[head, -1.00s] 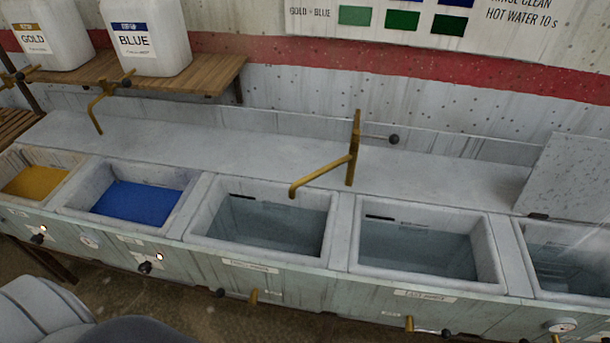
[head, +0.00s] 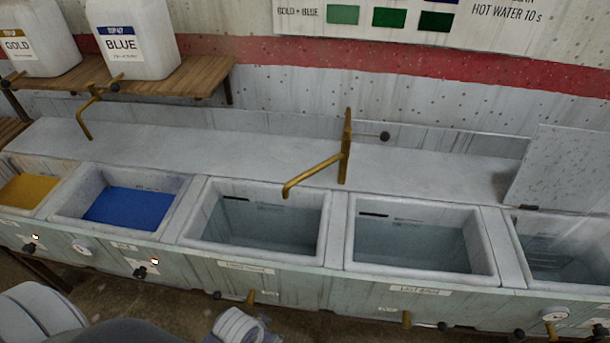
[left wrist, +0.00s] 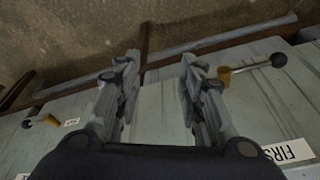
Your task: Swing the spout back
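The brass spout (head: 314,176) comes off an upright brass post (head: 346,150) at the back ledge and points left and forward. Its tip hangs over the third basin (head: 262,258) from the left, labelled as the first rinse. A lever with a dark knob (head: 385,137) sticks out to the right of the post. My left gripper (left wrist: 158,85) is open and empty in the left wrist view, in front of the trough's front panel. The head view shows only part of my left arm (head: 240,325) at the bottom edge. My right gripper is not in view.
A gold basin (head: 58,207) and a blue basin (head: 180,218) stand left, with a second tap (head: 86,115) behind. Jugs stand on a wooden shelf (head: 205,78). Brass drain valves (head: 407,320) stick out below the basins. A raised lid (head: 560,165) stands at right.

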